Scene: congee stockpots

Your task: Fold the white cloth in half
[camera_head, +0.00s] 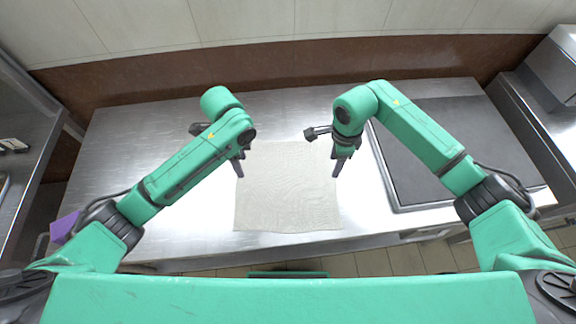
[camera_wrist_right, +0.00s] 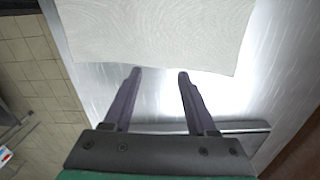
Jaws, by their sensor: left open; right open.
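The white cloth (camera_head: 287,195) lies flat and spread out on the steel table, roughly square, with its front edge near the table's front edge. It also shows in the right wrist view (camera_wrist_right: 155,30), where its edge lies just beyond the fingertips. My left gripper (camera_head: 239,171) is open and empty at the cloth's left edge, toward the back. My right gripper (camera_head: 337,170) is open and empty at the cloth's right edge; its two fingers (camera_wrist_right: 158,75) stand apart in the wrist view. The cloth's back edge is partly hard to make out between the arms.
The steel table (camera_head: 130,165) is bare to the left of the cloth. A dark flat panel with a metal rim (camera_head: 440,150) is set into the table at the right. A tiled wall (camera_head: 250,20) stands behind. A purple object (camera_head: 64,227) is at the far left.

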